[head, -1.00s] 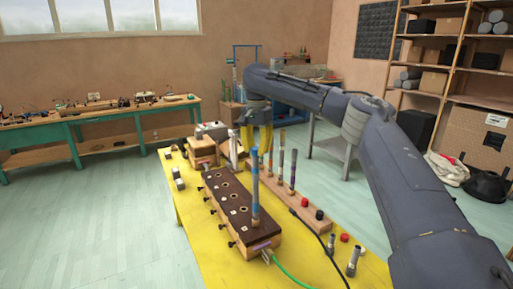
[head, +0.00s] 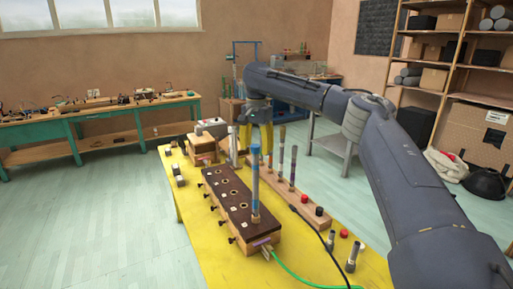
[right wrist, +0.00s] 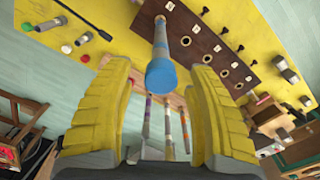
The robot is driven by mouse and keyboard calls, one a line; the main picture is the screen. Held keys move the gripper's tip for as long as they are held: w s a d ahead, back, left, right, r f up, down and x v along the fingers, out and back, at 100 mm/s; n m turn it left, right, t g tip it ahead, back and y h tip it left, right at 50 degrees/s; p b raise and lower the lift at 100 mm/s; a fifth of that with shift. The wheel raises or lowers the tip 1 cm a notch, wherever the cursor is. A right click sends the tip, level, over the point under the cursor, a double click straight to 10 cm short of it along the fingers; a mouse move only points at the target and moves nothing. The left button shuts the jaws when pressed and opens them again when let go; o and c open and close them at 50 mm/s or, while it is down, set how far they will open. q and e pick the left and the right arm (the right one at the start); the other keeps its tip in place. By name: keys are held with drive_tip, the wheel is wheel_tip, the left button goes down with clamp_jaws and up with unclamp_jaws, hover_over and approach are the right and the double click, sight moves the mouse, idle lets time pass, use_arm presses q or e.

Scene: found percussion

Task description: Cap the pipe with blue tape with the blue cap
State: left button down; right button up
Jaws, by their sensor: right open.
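The pipe with blue tape (head: 255,194) stands upright in the dark-topped box (head: 228,196) on the yellow table. In the right wrist view a round blue piece (right wrist: 161,75) covers the pipe's near end; it looks like the blue cap, seated on the pipe. My right gripper (head: 256,142) has yellow fingers. It is open, and in the right wrist view its fingers stand apart on either side of the blue end, with gaps on both sides. In the head view the pipe's top is close to the fingers. My left gripper is in neither view.
A wooden rack (head: 290,198) with several upright pipes stands right of the box. Red and black caps (head: 319,211) and short metal pieces (head: 351,259) lie at the right. A green cable (head: 305,281) and a black cable run near the front. Small blocks lie at the left edge.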

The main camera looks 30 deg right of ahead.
sight(257, 145)
wheel_tip(257, 145, up, 12)
idle(0.7)
